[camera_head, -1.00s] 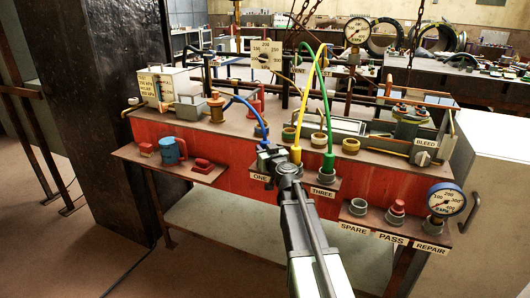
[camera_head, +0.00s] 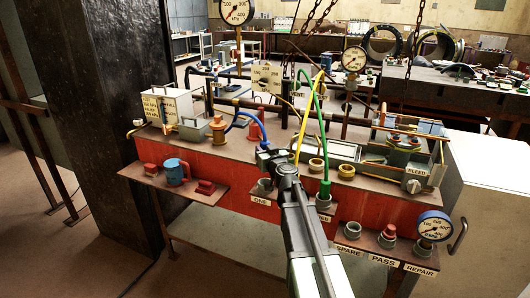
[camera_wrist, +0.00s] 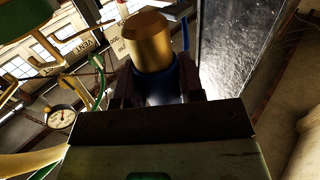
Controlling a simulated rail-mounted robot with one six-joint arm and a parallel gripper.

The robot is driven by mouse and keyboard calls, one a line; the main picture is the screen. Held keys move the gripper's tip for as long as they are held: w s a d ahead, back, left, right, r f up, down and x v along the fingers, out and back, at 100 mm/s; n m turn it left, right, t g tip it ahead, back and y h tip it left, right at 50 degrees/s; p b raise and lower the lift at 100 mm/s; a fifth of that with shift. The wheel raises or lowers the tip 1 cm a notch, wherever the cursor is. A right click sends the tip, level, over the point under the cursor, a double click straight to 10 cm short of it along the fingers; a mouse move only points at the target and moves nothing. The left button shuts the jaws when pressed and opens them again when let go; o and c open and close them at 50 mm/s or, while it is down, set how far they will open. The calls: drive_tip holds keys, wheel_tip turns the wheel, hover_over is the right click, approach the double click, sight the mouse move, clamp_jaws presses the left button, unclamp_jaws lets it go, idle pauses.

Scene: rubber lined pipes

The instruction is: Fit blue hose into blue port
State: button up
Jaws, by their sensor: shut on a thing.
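The blue hose (camera_head: 240,119) arches from the bench top near a brass fitting towards my gripper (camera_head: 264,155). In the wrist view, my gripper (camera_wrist: 157,90) is shut on the hose's blue end, which carries a wide brass collar (camera_wrist: 149,42). A blue length of hose shows beside it (camera_wrist: 185,35). In the head view, my gripper hides most of this end. Below it is a grey round port (camera_head: 265,185) with the label ONE (camera_head: 261,201); I see a gap between them, and no clear blue marking on the port.
A green hose (camera_head: 324,150) stands in the port labelled THREE, and a yellow hose (camera_head: 301,130) runs down behind my arm. A blue mug-like object (camera_head: 175,172) and red parts sit on the left shelf. SPARE, PASS and REPAIR fittings (camera_head: 387,237) stand at right.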

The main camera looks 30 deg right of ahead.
wheel_tip(320, 180, up, 10)
drive_tip(key=p, duration=0.7)
drive_tip(key=shift+f, duration=0.2)
drive_tip(key=w+d+f+b, duration=0.3)
drive_tip(key=w+d, duration=0.1)
drive_tip(key=w, duration=0.7)
drive_tip(key=f+b, duration=0.2)
drive_tip(key=b, duration=0.1)
drive_tip(key=f+b, duration=0.3)
drive_tip(key=shift+s+a+f, duration=0.1)
drive_tip(key=shift+s+f, duration=0.1)
drive_tip(key=shift+f, duration=0.15)
drive_tip(key=shift+f, duration=0.15)
drive_tip(key=shift+f+b, duration=0.3)
drive_tip(key=shift+b, duration=0.2)
drive_tip(key=shift+f+b, duration=1.1)
drive_tip(key=shift+r, duration=0.1)
